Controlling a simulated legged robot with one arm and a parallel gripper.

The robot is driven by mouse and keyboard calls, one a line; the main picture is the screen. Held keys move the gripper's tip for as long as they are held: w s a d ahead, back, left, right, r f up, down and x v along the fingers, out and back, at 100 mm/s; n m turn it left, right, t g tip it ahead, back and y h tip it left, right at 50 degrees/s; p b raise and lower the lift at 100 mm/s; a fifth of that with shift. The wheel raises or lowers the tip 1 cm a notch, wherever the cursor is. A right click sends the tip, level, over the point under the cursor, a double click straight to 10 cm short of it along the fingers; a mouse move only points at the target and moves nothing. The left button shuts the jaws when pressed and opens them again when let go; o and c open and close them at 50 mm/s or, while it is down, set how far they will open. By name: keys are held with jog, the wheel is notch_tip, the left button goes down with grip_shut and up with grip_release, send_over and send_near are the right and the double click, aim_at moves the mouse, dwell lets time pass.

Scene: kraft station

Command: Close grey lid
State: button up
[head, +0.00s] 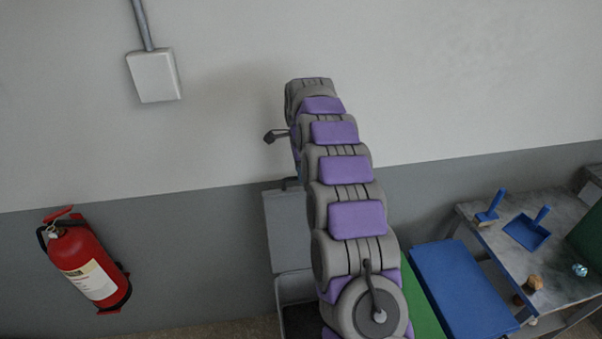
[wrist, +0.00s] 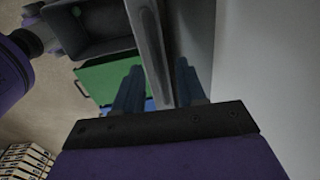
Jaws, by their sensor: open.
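The grey lid (head: 283,218) stands raised, nearly upright, close to the wall behind the grey bin (head: 296,287) in the head view. My arm hides its right part. In the wrist view the lid (wrist: 150,45) appears edge-on, and the grey bin (wrist: 97,42) opens at the upper left with a small green thing inside. My gripper (wrist: 158,88) is open, with one dark finger on each side of the lid's edge. I cannot tell whether either finger touches it. In the head view my arm mostly hides the gripper.
A bin with a green lid (wrist: 108,78) and one with a blue lid (head: 460,288) stand to the right of the grey bin. A table (head: 560,225) with a blue brush and dustpan is farther right. A fire extinguisher (head: 87,262) hangs on the wall at left.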

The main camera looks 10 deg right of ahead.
jog(key=shift+f, duration=0.5)
grip_shut()
dwell(0.4)
